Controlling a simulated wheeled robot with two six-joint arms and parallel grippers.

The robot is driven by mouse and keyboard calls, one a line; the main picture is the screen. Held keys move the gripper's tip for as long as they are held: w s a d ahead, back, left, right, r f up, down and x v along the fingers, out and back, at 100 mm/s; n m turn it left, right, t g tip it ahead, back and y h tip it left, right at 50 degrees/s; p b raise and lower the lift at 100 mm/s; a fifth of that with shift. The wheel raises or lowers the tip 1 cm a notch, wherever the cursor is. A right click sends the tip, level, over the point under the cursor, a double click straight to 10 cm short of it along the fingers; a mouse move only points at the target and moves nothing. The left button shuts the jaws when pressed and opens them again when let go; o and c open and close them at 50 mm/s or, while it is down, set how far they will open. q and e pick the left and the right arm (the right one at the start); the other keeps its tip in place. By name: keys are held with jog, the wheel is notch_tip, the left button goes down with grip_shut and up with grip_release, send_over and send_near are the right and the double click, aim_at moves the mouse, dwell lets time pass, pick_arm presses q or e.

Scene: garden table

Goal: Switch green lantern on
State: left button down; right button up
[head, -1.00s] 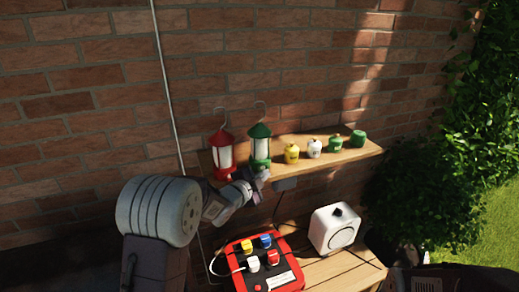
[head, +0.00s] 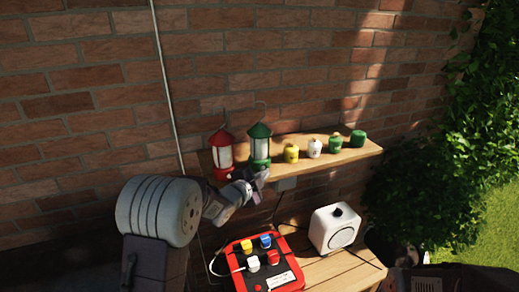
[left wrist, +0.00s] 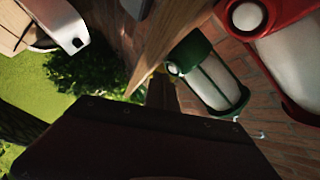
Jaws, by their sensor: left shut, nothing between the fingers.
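The green lantern (head: 260,147) stands upright on the wooden shelf, just right of the red lantern (head: 222,152). My left gripper (head: 262,175) is shut and empty, at the shelf's front edge just below the green lantern's base. In the left wrist view the green lantern (left wrist: 212,80) shows a small pale round knob (left wrist: 173,69) on its base, close to the fingertips (left wrist: 163,88). Whether the fingers touch the knob I cannot tell. The lantern's pane looks pale white, with no clear glow. My right gripper is not clearly in view.
A yellow canister (head: 291,154), a white one (head: 314,149) and two green ones stand right of the lanterns on the shelf (head: 352,152). Below, a red box (head: 285,283) with coloured plugs and a white device (head: 335,229) stand on the table. A brick wall is behind.

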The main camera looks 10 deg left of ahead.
dwell(0.3)
pick_arm(q)
jog(key=shift+w+a, duration=0.25)
jog(key=shift+w, duration=0.15)
jog(key=shift+w, duration=0.1)
dwell(0.4)
jog(key=shift+s+d+b, duration=0.25)
jog(key=shift+s+b, duration=0.3)
jog(key=s+d+b, duration=0.2)
jog(key=s, duration=0.1)
jog(key=s+b, duration=0.1)
jog(key=s, duration=0.1)
jog(key=shift+s+d, duration=0.15)
jog(key=shift+d, duration=0.25)
